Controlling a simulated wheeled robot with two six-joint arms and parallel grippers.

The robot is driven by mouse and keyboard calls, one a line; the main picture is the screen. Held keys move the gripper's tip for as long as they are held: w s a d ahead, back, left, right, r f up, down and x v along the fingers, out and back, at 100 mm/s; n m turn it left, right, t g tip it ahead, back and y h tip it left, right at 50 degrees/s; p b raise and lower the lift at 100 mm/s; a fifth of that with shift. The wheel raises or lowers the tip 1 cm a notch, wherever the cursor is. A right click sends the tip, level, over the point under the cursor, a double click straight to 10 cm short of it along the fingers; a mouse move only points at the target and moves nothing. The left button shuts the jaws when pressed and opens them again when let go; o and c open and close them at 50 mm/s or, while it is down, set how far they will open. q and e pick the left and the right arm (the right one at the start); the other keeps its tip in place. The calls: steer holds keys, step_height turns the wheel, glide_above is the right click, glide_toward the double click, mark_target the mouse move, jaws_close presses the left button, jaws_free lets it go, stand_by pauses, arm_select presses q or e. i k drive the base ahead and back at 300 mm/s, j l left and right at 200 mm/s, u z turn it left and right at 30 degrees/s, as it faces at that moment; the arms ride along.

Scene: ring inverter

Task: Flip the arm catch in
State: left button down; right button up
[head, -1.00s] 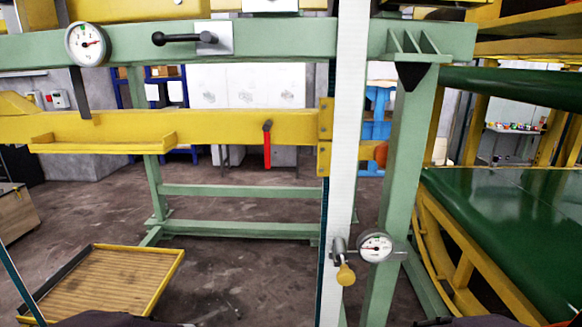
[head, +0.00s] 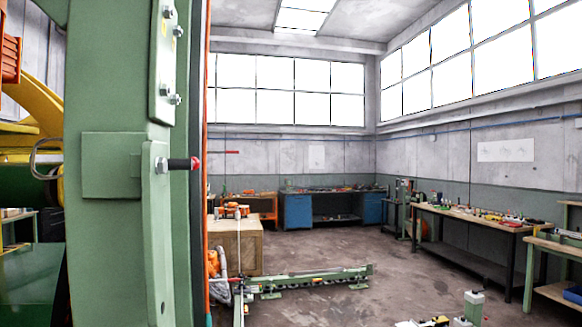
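Neither of my grippers is in view. No arm catch can be told for sure in the head view. A green upright post (head: 105,60) stands close at the left. A short black pin with a red tip (head: 184,164) sticks out to the right from a green bracket (head: 156,235) on this post. I cannot tell whether this pin is part of the catch.
A wooden crate (head: 247,250) and a low green rail frame (head: 310,283) stand on the floor beyond the post. Workbenches (head: 470,232) line the right wall. The mid floor is mostly clear.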

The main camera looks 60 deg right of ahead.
mark_target(192, 164)
steer(key=z, duration=1.75)
